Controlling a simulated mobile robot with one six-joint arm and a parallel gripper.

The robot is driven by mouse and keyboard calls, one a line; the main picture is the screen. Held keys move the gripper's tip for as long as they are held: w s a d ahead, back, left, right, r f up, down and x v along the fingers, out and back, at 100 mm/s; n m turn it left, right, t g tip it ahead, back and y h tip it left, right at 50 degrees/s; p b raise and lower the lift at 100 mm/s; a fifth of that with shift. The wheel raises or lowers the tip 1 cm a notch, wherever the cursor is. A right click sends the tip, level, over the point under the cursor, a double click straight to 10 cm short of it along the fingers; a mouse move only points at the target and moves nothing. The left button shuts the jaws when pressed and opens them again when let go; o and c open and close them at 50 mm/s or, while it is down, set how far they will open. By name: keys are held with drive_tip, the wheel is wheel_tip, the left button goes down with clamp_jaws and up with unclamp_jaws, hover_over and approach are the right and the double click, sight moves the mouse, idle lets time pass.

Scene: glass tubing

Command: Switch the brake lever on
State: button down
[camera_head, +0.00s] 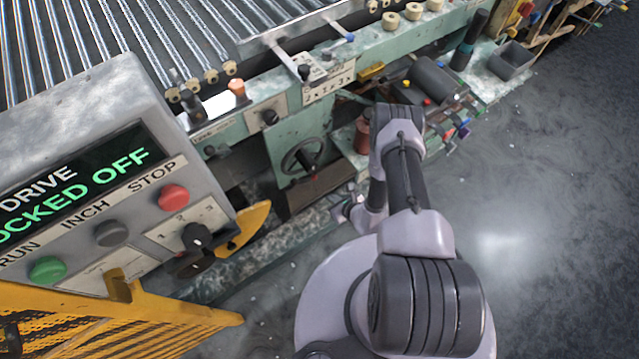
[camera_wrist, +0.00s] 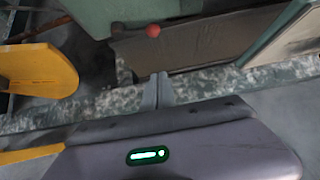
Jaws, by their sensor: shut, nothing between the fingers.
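A small red ball knob (camera_wrist: 153,30) shows near the top of the wrist view, in front of a dark brown panel. It looks like the end of the brake lever; its shaft and its on or off position cannot be made out. In the head view a tiny red spot (camera_head: 314,178) below the handwheel may be the same knob. My gripper (camera_wrist: 157,78) is shut and empty, its fingertips below the red knob in the wrist view and apart from it. In the head view my gripper is small and partly hidden by my arm.
A handwheel (camera_head: 303,157) sits on the green machine frame. A control box (camera_head: 100,180) with buttons reads "LOCKED OFF". A yellow plate (camera_wrist: 38,70) stands at left in the wrist view. A yellow mesh guard (camera_head: 130,325) is at lower left. Floor at right is clear.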

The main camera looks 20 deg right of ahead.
drive_tip(key=b+x, duration=0.6)
drive_tip(key=x, duration=0.4)
drive_tip(key=r, duration=0.1)
drive_tip(key=w+r, duration=0.1)
drive_tip(key=r, duration=0.1)
drive_tip(key=shift+w+a+r, duration=0.3)
drive_tip(key=shift+w+r, duration=0.05)
drive_tip(key=shift+w, duration=0.05)
